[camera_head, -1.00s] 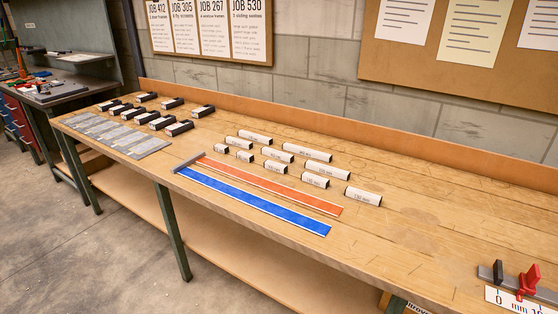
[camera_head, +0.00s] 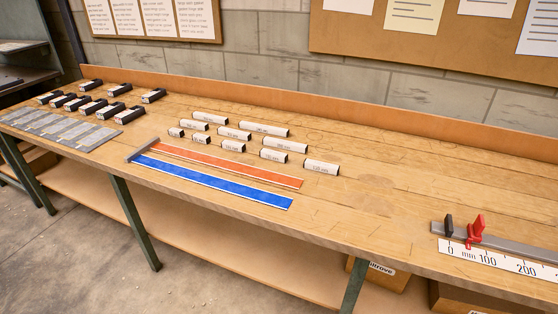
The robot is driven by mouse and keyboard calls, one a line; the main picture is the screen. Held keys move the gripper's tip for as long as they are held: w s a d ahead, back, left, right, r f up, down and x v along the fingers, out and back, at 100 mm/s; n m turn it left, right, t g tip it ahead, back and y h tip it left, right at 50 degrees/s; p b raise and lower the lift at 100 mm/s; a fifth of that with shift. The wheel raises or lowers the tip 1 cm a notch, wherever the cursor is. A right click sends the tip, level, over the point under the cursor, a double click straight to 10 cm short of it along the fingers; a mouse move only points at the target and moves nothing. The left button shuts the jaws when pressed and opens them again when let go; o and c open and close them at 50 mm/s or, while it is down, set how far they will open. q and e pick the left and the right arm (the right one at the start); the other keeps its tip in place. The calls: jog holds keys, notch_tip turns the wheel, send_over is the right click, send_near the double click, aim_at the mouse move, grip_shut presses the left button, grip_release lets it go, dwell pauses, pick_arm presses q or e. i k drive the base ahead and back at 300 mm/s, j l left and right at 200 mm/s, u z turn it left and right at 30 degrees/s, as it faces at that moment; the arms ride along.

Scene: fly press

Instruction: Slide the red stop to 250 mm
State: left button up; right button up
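The red stop (camera_head: 477,229) stands upright on a grey rail (camera_head: 510,248) at the right of the workbench. Its pointer reaches down to the white scale (camera_head: 495,261), between the 0 and 100 marks and nearer the 0 side of 100. A black block (camera_head: 449,225) stands on the rail just left of the stop, near 0. The 200 mark shows near the right edge; the 250 mark is not readable and the rail runs out of the picture. Neither of my grippers is in view.
The wooden bench (camera_head: 370,215) holds a blue strip (camera_head: 215,182), an orange strip (camera_head: 230,164), several white labelled blocks (camera_head: 322,167), black-ended blocks (camera_head: 131,114) and grey plates (camera_head: 60,130). The bench is clear between the white blocks and the rail. A cardboard box (camera_head: 385,278) sits below.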

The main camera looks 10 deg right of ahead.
aim_at(474, 230)
jog(key=z, duration=1.65)
